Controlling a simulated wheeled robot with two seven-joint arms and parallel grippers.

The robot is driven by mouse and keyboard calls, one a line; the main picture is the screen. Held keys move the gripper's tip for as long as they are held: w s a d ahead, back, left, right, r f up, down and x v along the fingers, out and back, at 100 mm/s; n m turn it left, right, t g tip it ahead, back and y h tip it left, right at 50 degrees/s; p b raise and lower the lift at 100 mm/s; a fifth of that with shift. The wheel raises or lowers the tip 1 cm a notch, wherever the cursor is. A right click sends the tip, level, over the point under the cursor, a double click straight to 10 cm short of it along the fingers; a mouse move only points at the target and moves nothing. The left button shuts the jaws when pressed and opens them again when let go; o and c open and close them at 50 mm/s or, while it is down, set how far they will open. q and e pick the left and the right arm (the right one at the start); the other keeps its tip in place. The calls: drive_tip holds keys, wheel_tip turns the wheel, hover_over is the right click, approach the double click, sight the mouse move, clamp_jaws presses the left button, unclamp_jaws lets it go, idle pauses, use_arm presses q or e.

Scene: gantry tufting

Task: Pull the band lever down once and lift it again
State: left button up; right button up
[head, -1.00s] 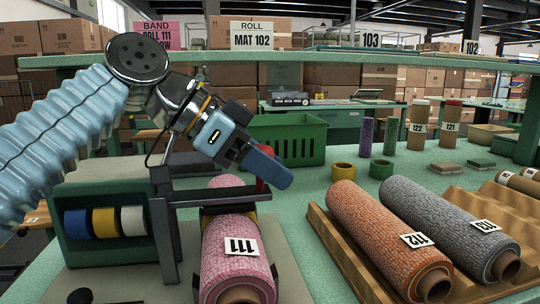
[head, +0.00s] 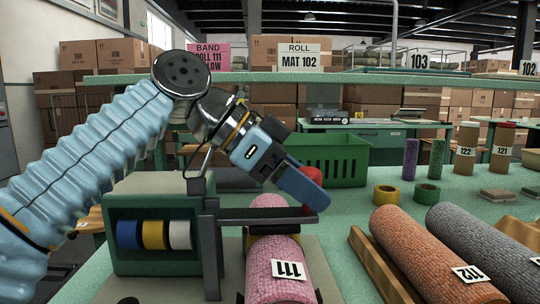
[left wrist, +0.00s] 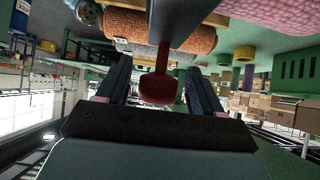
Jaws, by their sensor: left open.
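The band lever (head: 262,215) is a dark bar running roughly level from a grey post, over the pink roll 111 (head: 287,285). Its red knob (head: 313,174) is partly hidden behind my left gripper (head: 312,194) in the head view. In the left wrist view the red knob (left wrist: 157,89) lies between the two open fingers, with a gap on each side. No hold on the knob shows. My right gripper is in neither view.
A green band box (head: 150,204) with blue, yellow and white spools stands left of the post. An orange roll 112 (head: 415,245) and a grey roll lie in a wooden rack at right. A green crate (head: 335,160) and tape rolls stand behind.

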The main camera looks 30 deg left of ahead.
use_arm(q)
drive_tip(key=p+v, duration=0.1)
drive_tip(key=v, duration=1.1)
drive_tip(key=shift+p, duration=0.3)
drive_tip(key=shift+s+a, duration=0.1)
